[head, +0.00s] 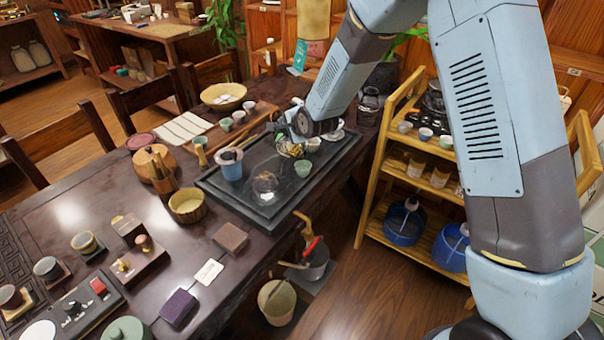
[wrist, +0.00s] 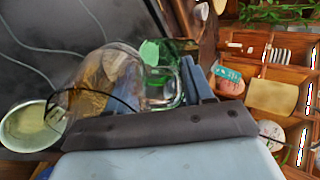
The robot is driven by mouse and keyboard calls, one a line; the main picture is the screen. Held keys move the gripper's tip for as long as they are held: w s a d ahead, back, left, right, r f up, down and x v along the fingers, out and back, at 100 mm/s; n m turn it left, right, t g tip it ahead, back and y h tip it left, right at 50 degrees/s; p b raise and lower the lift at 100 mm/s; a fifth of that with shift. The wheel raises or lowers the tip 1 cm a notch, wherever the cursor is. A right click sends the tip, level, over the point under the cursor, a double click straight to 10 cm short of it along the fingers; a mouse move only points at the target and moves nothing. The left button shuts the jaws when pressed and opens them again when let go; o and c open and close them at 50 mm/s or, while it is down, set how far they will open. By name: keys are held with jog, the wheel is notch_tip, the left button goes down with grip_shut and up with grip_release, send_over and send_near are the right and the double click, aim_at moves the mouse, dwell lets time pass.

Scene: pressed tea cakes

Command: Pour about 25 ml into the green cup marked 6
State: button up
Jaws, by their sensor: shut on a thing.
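My gripper (wrist: 195,80) is shut on a clear glass pitcher (wrist: 100,78), apparently by its handle side. The pitcher holds amber liquid and looks tilted in the wrist view. In the head view the pitcher (head: 290,148) is over the dark tea tray (head: 222,193), small and partly hidden by my gripper (head: 300,128). A pale green cup (wrist: 30,126) is close to the pitcher's rim in the wrist view. A green cup (head: 303,168) stands on the tray just below the pitcher in the head view. I cannot read a number on any cup, nor see a stream clearly.
Small cups (head: 226,124) stand on a wooden board behind. A wooden shelf (head: 372,180) with cups and blue pots is at right.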

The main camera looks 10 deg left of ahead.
jog(key=shift+w+a+g+h, duration=0.3)
jog(key=shift+w+g+h, duration=0.05)
jog(key=shift+g+h, duration=0.15)
jog(key=shift+w+a+r, duration=0.1)
jog(key=shift+a+r, duration=0.05)
jog(key=shift+r, duration=0.05)
jog(key=shift+w+a+r+g+h+b, duration=0.2)
jog(key=shift+r+g+h, duration=0.2)
jog(key=shift+r, duration=0.2)
jog(key=shift+w+a+r+g+h+b, duration=0.15)
jog(key=shift+r+g+h, duration=0.2)
jog(key=shift+r, duration=0.2)
jog(key=shift+w+a+r+g+h, duration=0.25)
jog(key=shift+w+r+g, duration=0.1)
jog(key=shift+r, duration=0.2)
jog(key=shift+r, duration=0.1)
jog(key=shift+w+a+g+h+b, duration=0.8)
jog(key=shift+w+g+h, duration=0.05)
jog(key=shift+g+h, duration=0.25)
jog(key=shift+w+a+g+h+b, duration=0.75)
jog(key=shift+w+g+h+b, duration=0.1)
jog(key=shift+g+h, duration=0.2)
dwell(2.3)
